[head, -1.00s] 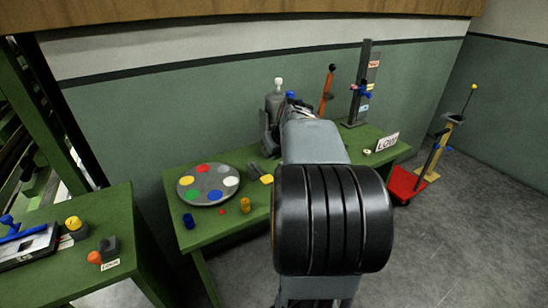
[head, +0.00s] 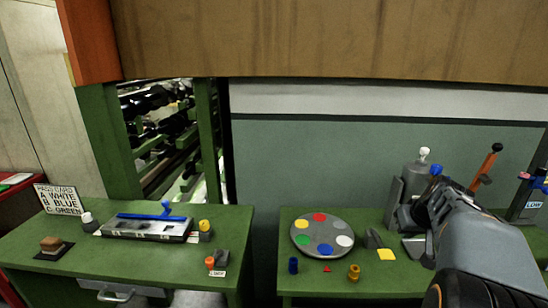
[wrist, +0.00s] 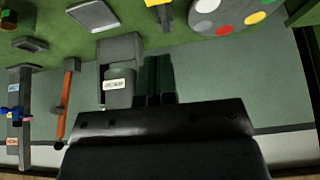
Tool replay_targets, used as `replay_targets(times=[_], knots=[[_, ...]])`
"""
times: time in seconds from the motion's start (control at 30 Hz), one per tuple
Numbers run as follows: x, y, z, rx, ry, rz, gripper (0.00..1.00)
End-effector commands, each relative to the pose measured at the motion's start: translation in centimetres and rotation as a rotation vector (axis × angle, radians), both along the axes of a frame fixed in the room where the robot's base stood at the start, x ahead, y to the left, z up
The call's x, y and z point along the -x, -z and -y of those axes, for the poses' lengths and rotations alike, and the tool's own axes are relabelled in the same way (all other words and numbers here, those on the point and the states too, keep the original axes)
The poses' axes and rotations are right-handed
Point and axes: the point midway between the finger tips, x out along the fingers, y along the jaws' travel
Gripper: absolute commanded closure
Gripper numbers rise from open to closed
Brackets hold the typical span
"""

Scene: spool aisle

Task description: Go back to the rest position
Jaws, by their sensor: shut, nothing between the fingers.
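My gripper (wrist: 156,62) shows in the wrist view with its two dark fingers side by side, shut and empty. Part of that device is hidden behind my arm. In the wrist view, which looks upside down, the grey device (wrist: 118,70) with a white label is just left of the fingers. I cannot tell whether the fingers touch anything.
A gap separates the benches.

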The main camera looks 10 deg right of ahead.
Motion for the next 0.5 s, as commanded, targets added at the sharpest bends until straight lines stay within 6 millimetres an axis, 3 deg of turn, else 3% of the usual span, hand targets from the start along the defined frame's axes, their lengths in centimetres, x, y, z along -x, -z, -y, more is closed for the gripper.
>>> replay_targets(times=[0.07,0.17,0.33,0.5], knots=[[0.2,0.2,0.0,-0.024,0.047,-0.004,1.00],[1.8,2.6,-0.8,-0.090,0.152,-0.065,1.00],[4.6,4.6,-8.6,-0.134,0.192,-0.174,1.00],[7.7,5.5,-16.8,-0.098,0.085,-0.235,1.00]])
